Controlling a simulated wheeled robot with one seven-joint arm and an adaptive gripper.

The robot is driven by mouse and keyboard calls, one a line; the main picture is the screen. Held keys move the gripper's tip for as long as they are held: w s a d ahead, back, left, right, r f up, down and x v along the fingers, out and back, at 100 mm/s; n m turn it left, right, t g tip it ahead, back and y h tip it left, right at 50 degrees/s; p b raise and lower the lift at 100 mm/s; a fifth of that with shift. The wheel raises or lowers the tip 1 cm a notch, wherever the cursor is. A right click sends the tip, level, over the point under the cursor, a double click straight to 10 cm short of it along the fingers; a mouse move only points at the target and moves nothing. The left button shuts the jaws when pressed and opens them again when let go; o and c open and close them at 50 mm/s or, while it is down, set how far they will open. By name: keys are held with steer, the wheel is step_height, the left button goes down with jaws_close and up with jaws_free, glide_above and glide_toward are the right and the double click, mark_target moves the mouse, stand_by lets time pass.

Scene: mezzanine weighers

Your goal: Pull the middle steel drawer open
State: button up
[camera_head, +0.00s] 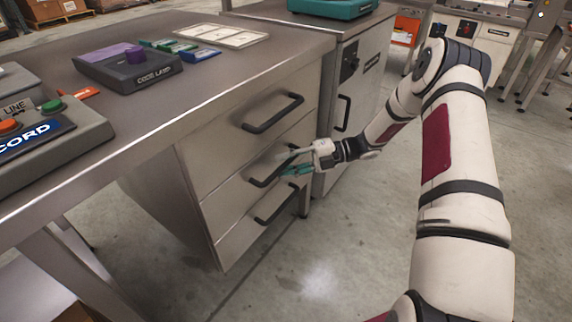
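The steel drawer unit under the bench has three stacked drawers, each with a black bar handle. The middle steel drawer (228,190) looks closed, its front about flush with the others. Its handle (262,182) is partly covered by my gripper. My gripper (284,163) is at the right part of this handle, its two fingers apart, one above and one below the bar. The fingers look open; whether they touch the bar cannot be told.
The top drawer handle (272,113) is just above my gripper and the bottom drawer handle (274,204) just below. A steel cabinet (352,110) stands close on the right. The concrete floor (330,260) before the drawers is clear.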

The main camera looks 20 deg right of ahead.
jaws_close()
